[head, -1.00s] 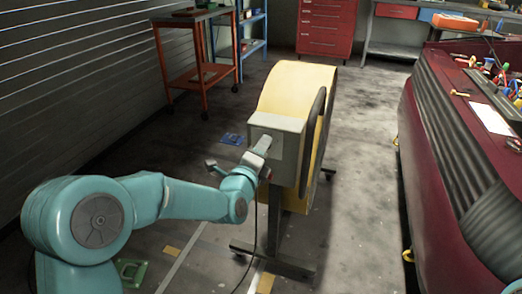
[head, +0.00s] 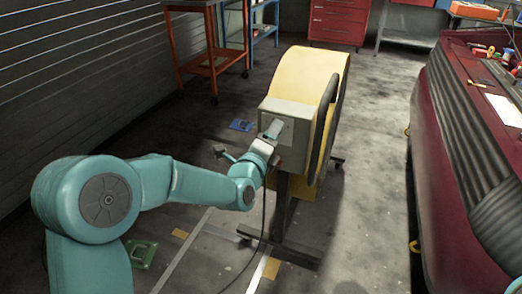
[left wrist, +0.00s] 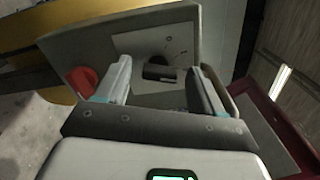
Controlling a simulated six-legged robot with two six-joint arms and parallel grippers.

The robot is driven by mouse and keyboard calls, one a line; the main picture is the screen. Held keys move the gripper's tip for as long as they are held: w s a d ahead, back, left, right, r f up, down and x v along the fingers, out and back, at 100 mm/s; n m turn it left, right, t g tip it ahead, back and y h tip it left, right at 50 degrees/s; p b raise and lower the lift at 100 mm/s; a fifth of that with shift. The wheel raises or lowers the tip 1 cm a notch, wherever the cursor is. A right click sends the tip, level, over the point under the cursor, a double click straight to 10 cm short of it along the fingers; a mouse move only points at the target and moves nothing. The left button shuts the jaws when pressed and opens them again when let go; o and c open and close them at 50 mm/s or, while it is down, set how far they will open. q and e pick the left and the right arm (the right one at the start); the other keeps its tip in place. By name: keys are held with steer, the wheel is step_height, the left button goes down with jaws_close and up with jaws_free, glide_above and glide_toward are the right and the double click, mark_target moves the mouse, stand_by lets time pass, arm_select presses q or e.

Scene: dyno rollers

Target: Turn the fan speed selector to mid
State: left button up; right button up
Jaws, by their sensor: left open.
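The yellow drum fan (head: 301,76) stands on a dark wheeled stand, with a grey control box (head: 292,111) on its near side. In the left wrist view, the box face (left wrist: 135,42) carries a pale label plate with a dark selector knob (left wrist: 158,69) and, to the left, a red round knob (left wrist: 82,82). My left gripper (head: 273,129) is at the box front. In the left wrist view its fingers (left wrist: 160,78) are open, one on each side of the dark knob; I cannot tell whether they touch it. The knob's pointer setting is not readable. My right gripper is not in view.
A dark red car (head: 440,165) with tools on top stands at the right. An orange cart (head: 203,66), blue shelf (head: 262,32) and red drawer cabinet (head: 339,22) stand at the back. The floor between fan and car is clear.

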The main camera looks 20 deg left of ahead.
arm_select(q)
steer(key=s+b, duration=0.1)
steer(key=s, duration=1.4)
steer(key=shift+s+a, duration=0.3)
